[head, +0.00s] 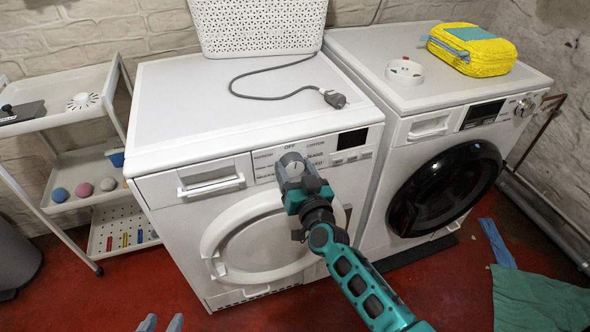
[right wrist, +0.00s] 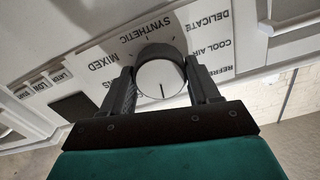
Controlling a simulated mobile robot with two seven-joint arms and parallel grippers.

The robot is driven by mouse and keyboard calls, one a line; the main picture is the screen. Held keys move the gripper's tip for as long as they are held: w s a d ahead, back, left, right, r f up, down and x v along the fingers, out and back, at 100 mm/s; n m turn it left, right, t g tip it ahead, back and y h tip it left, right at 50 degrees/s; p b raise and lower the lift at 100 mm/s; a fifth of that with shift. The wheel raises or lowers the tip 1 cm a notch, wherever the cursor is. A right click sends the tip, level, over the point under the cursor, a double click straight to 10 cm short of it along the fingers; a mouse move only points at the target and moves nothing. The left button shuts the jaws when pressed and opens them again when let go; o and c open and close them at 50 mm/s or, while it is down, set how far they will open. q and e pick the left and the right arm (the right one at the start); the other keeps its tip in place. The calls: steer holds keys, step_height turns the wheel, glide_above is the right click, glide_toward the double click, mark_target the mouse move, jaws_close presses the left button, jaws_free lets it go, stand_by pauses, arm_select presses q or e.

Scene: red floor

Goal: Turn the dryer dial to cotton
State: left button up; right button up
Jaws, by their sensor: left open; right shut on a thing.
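The dryer (head: 160,225) is the left white machine, with a round door below its control panel. Its dial (head: 291,160) is at the panel's middle, with OFF printed above and what reads as COTTON at upper right. My right gripper (head: 293,180) is shut on the dial, one finger on each side. In the right wrist view the dial (right wrist: 160,84) sits between the fingers, and its dark mark points down toward my gripper. My left gripper (head: 161,322) is open and empty at the bottom edge, only fingertips showing.
A second machine (head: 380,135) with a dark door stands at right, carrying a yellow bag (head: 470,48) and a white dish (head: 405,72). A white basket (head: 258,25) and a cable plug (head: 334,98) are on the dryer. A shelf cart (head: 75,115) stands left.

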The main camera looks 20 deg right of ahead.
arm_select(q)
steer(key=shift+f, duration=0.15)
arm_select(e)
steer(key=m, duration=0.6)
steer(key=shift+m, duration=0.4)
steer(key=o, duration=1.1)
arm_select(q)
steer(key=shift+d, duration=0.1)
steer(key=shift+s+a+r+p, duration=0.25)
steer(key=shift+a+p, duration=0.15)
steer(key=shift+p, duration=0.35)
arm_select(e)
steer(key=s, duration=1.3)
steer(key=shift+d, duration=0.25)
arm_select(q)
steer(key=shift+r, duration=0.1)
